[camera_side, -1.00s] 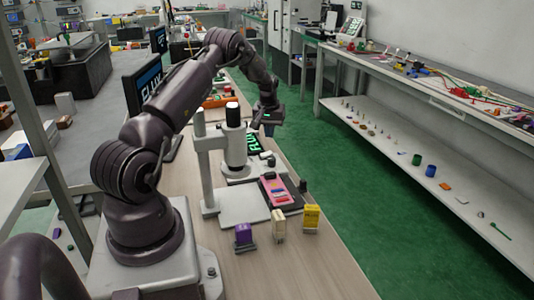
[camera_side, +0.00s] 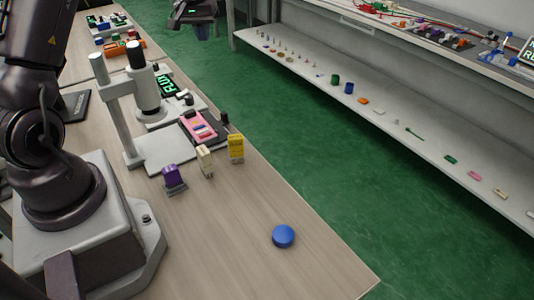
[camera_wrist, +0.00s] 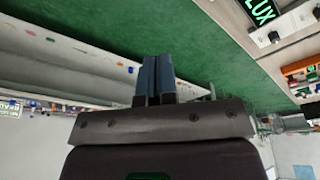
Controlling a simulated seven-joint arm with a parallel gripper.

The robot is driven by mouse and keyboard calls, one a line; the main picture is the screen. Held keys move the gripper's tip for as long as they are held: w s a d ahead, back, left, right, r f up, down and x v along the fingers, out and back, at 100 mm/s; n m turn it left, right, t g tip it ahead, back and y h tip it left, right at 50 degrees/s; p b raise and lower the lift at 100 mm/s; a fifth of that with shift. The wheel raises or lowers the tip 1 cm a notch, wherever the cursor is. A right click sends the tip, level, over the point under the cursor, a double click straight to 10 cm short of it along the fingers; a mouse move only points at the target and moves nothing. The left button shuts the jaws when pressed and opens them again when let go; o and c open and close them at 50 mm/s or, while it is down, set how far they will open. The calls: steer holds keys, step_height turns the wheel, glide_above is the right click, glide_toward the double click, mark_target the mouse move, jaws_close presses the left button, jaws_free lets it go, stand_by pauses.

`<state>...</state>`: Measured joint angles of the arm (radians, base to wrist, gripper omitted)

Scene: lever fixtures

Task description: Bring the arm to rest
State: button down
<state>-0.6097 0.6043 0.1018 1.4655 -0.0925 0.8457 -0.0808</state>
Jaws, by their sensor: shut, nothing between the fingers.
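My gripper (camera_wrist: 156,78) shows in the wrist view with its two dark blue fingers pressed side by side and nothing between them. In the side view my gripper (camera_side: 203,32) is at the top edge, high over the green floor beyond the bench's right edge. It is apart from everything on the bench. Most of my arm between the shoulder and the wrist is out of the side view.
The wooden bench (camera_side: 230,245) holds a press-like stand (camera_side: 122,120), a pink device (camera_side: 199,127), and purple (camera_side: 172,175), cream (camera_side: 205,158) and yellow (camera_side: 236,145) blocks. A blue disc (camera_side: 283,236) lies near the front. A shelf (camera_side: 400,125) with small parts runs along the right.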

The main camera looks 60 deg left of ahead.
steer(key=s+d+r+m+t, duration=0.1)
steer(key=s+d+r+m, duration=0.15)
steer(key=d+r, duration=0.55)
steer(key=s+d+r+m+t, duration=0.15)
steer(key=s+d+r, duration=0.3)
steer(key=d, duration=0.85)
steer(key=s+d+f+m+t+h, duration=0.1)
steer(key=s+d+m, duration=0.4)
steer(key=s+d, duration=0.5)
steer(key=s, duration=0.3)
steer(key=shift+d+h, duration=0.3)
steer(key=shift+d, duration=0.1)
